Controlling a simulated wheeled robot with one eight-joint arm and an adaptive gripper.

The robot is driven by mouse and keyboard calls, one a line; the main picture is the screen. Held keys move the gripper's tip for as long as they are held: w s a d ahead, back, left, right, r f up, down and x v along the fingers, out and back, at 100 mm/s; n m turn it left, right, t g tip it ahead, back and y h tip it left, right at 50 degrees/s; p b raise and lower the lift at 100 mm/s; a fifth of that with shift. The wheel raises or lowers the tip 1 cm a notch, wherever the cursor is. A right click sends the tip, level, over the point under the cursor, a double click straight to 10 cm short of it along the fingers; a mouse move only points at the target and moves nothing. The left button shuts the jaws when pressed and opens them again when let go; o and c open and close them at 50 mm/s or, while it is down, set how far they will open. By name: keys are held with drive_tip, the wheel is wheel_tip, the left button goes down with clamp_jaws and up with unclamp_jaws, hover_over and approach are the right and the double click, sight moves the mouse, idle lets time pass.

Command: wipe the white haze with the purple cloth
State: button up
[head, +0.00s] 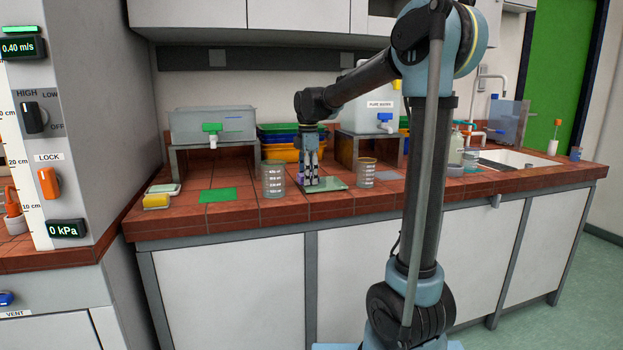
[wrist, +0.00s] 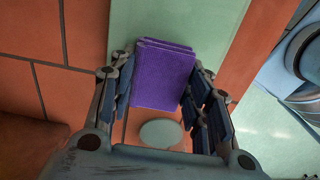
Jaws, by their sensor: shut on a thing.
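My gripper (head: 311,170) points down over the bench and is shut on the folded purple cloth (wrist: 163,75). In the wrist view the cloth sits between the fingers, over a pale green plate (wrist: 125,22). In the head view the plate (head: 334,185) lies flat on the tiles below my gripper, and only a little purple shows beside the fingers. I cannot tell if the cloth touches the plate. I cannot make out the white haze in either view. A pale oval (wrist: 161,133) shows near the palm; I cannot tell what it is.
One beaker (head: 272,182) stands left of the plate and another (head: 366,174) right of it. A green mat (head: 218,195) and a yellow sponge (head: 157,200) lie further left. Stacked trays (head: 278,152) stand behind, between two raised tanks. A sink (head: 515,158) is at the right.

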drive_tip(key=shift+a+f, duration=0.1)
drive_tip(key=shift+a, duration=0.2)
drive_tip(key=shift+d+r, duration=0.1)
drive_tip(key=shift+r, duration=3.95)
